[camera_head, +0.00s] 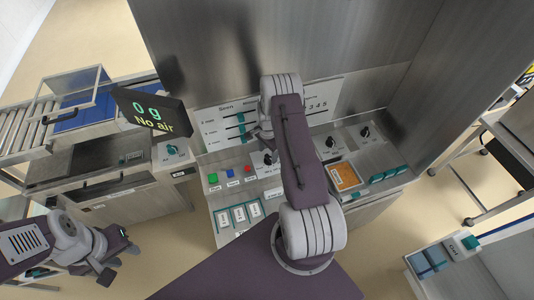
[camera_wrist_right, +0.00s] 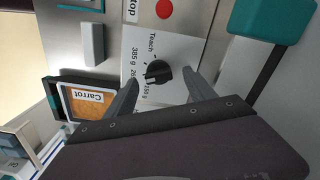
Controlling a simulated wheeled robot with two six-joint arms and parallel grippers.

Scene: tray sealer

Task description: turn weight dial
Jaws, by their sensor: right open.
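The weight dial (camera_wrist_right: 157,73) is a round black knob on a light panel in the right wrist view. My right gripper (camera_wrist_right: 164,80) is open, with a finger on either side of the dial in the picture. Gaps show between the knob and both fingers, and nothing is held.
A red button (camera_wrist_right: 165,9), a Carrot card (camera_wrist_right: 86,101) and a teal block (camera_wrist_right: 274,17) are near the dial. A display (camera_head: 150,112) reads "0 g No air". Several other knobs and coloured buttons fill the panel. A conveyor (camera_head: 35,130) stands left.

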